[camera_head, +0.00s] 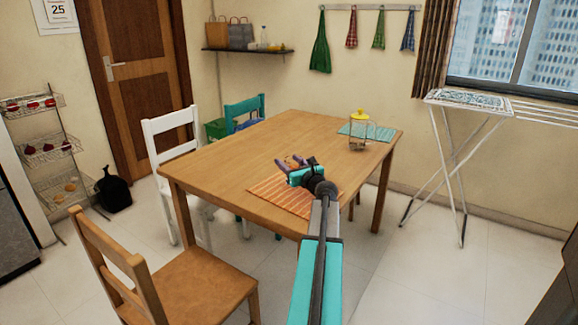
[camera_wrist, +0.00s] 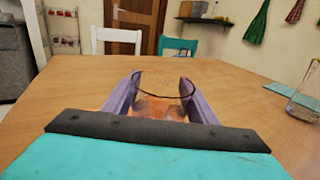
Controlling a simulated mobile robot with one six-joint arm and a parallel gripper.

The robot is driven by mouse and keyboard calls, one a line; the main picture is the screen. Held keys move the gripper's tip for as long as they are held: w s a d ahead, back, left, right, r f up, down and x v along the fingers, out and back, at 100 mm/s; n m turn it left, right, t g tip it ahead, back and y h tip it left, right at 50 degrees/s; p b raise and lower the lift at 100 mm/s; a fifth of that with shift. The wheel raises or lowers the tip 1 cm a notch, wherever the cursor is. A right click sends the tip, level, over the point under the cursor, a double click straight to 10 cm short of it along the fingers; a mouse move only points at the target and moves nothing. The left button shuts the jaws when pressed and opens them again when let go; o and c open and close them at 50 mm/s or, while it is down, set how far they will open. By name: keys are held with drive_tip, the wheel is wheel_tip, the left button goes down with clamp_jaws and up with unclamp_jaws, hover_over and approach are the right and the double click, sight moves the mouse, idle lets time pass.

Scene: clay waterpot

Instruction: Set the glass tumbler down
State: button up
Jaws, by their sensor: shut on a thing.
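The clear glass tumbler (camera_wrist: 160,92) is between the purple fingers of my gripper (camera_wrist: 160,95) in the wrist view, with its round rim facing up. Its lower part is partly hidden by the gripper body. In the head view my gripper (camera_head: 292,163) is over the orange striped placemat (camera_head: 270,190) at the near side of the wooden table (camera_head: 240,150). The tumbler is too small to make out well there. I cannot tell whether its base touches the placemat.
A glass jug with a yellow lid (camera_head: 358,132) stands by a teal placemat (camera_head: 378,131) at the table's far right. A white chair (camera_head: 170,140), a teal chair (camera_head: 245,112) and a brown chair (camera_head: 190,285) stand around the table. The table's left and middle are clear.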

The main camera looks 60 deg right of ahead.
drive_tip(key=shift+f, duration=0.35)
drive_tip(key=shift+f, duration=0.1)
drive_tip(key=o, duration=1.4)
drive_tip(key=shift+c, duration=0.2)
drive_tip(key=shift+p+v, duration=0.3)
drive_tip(key=shift+v, duration=5.7)
